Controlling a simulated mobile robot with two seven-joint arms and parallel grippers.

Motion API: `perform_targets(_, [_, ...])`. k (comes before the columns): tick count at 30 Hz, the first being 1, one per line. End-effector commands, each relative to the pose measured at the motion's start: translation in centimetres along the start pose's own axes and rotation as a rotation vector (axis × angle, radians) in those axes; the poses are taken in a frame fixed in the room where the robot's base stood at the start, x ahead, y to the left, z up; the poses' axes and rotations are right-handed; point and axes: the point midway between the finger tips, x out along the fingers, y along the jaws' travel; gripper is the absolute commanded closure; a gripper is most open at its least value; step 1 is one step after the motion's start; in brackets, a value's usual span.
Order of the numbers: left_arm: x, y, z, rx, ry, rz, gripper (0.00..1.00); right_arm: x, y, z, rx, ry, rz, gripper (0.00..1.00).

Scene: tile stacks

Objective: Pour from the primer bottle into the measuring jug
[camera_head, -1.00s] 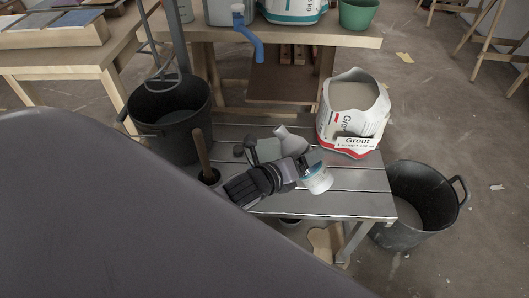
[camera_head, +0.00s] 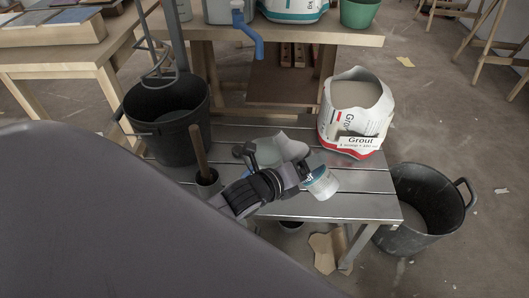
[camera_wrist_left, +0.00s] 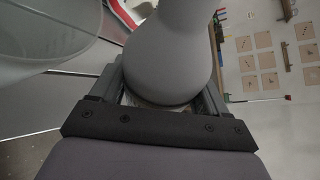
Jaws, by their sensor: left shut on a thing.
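My left gripper (camera_head: 300,174) is shut on the primer bottle (camera_head: 322,184), a white bottle with a blue label, above the slatted bench. The bottle is tilted, its base to the lower right and its upper part toward the jug. In the left wrist view the smooth grey bottle (camera_wrist_left: 168,55) stands between the fingers, its mouth out of frame. The translucent measuring jug (camera_head: 267,153) is on the bench, just left of the bottle and partly hidden by my gripper. The jug (camera_wrist_left: 40,35) also shows at upper left in the wrist view. No liquid stream is visible. My right gripper is not in view.
A grout bag (camera_head: 355,112) stands at the bench's back right. A black bucket (camera_head: 170,125) is to the left, another (camera_head: 425,205) to the right. A dark pot with a wooden handle (camera_head: 198,150) is left of the jug. The bench's front right (camera_head: 365,207) is clear.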

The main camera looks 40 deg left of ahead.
Motion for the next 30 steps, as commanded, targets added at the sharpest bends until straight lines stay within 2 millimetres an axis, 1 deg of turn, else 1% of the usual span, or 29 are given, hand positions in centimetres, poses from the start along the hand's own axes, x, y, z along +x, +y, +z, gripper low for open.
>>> perform_targets(1, [0.1,0.0,-0.1,-0.006,-0.003,-0.008,0.75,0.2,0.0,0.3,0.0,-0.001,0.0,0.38])
perform_targets(7, [0.2,0.4,-0.4,-0.026,-0.002,-0.016,0.75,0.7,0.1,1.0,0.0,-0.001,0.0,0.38])
perform_targets(11, [0.2,0.2,-0.4,-0.039,-0.001,-0.021,0.75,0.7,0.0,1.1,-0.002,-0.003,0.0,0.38])
perform_targets(30, [0.3,0.1,-0.6,-0.104,0.003,-0.048,0.75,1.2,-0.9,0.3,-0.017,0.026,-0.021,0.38])
